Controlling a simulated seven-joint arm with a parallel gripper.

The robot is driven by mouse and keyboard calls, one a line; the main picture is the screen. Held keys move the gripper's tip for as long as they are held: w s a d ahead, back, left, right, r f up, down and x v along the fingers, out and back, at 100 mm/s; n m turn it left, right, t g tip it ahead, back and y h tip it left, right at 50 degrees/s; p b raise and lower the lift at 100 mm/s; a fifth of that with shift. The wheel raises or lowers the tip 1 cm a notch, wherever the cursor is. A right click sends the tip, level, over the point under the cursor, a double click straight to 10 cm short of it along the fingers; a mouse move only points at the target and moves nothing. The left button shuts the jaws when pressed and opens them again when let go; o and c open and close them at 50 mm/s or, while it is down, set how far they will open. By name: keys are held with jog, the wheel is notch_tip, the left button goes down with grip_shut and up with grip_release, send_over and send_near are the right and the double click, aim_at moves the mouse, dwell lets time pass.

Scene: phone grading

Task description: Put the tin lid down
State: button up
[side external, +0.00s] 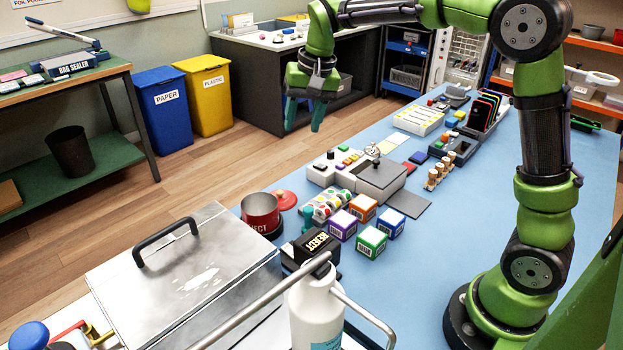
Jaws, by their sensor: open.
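The red tin (260,217) stands open on the blue table, with lettering on its side that looks like "REJECT". A red round lid (287,201) lies to the right of the tin, close to it; I cannot tell if they touch. My gripper (303,124) hangs in the air, above and beyond the tin and lid in the picture, with its two teal fingers pointing down and spread apart. Nothing shows between the fingers. The gripper is well clear of the lid.
A large metal box (185,280) and a white bottle (315,310) fill the front. Bare blue table (450,215) lies at the right.

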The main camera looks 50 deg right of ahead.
jog(key=s+a+n+t, duration=0.1)
jog(key=s+t, duration=0.1)
jog(key=s, duration=0.9)
jog(key=s+a+n+t+y, duration=0.1)
jog(key=s+a+n+t, duration=0.1)
jog(key=s, duration=0.9)
jog(key=shift+s+t, duration=0.3)
jog(key=shift+t, duration=0.1)
